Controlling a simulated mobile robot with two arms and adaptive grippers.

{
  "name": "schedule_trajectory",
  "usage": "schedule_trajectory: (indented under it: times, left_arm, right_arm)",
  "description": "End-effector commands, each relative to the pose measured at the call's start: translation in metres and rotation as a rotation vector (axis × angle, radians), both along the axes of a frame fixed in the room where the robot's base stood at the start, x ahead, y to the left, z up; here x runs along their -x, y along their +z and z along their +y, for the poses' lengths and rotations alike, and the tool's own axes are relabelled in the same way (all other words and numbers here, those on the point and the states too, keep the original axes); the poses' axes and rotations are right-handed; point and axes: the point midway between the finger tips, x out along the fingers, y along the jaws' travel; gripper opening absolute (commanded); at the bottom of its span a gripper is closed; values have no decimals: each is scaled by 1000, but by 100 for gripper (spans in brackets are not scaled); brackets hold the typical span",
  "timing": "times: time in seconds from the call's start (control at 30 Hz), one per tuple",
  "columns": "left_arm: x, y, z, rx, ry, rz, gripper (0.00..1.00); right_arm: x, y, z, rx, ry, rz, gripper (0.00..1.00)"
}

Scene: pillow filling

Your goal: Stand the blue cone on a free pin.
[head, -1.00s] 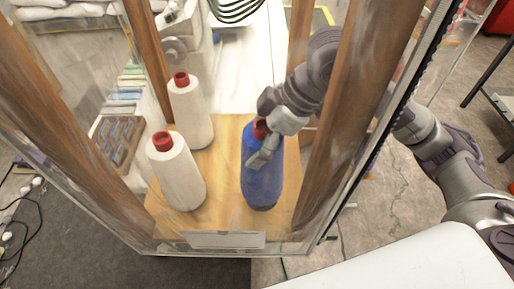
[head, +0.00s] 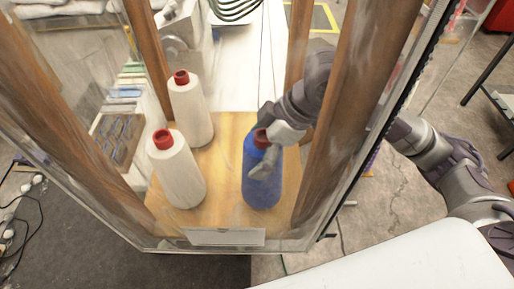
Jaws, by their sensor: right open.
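The blue cone (head: 262,184), with a red top, stands upright on the wooden base board (head: 224,140) inside the clear-walled frame, at the right. My right gripper (head: 268,158) is at the upper part of the blue cone, its fingers open around or beside the red top; I cannot tell whether they touch it. Two white cones with red tops, a near one (head: 178,177) and a far one (head: 190,108), stand upright on the board at the left. Any pin under the blue cone is hidden. My left gripper is not in view.
Wooden posts, including a right one (head: 345,110) close to my right arm, and clear panels surround the board. A white label plate (head: 224,237) sits at the front edge. The board is bare between the white cones and the blue cone.

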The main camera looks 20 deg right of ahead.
Motion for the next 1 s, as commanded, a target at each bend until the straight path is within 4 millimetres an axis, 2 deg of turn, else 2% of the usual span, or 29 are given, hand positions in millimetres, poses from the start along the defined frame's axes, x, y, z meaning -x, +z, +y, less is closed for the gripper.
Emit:
schedule_trajectory:
  times: [0.17,0.27,0.7,1.0]
  left_arm:
    - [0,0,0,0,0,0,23]
    - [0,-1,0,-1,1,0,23]
    - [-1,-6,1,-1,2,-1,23]
    - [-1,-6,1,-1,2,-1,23]
  right_arm:
    - [0,5,-1,0,-1,-3,100]
    - [1,16,-8,2,-1,-5,100]
    - [14,92,-49,0,-2,-4,100]
    - [17,107,-57,0,0,-1,100]
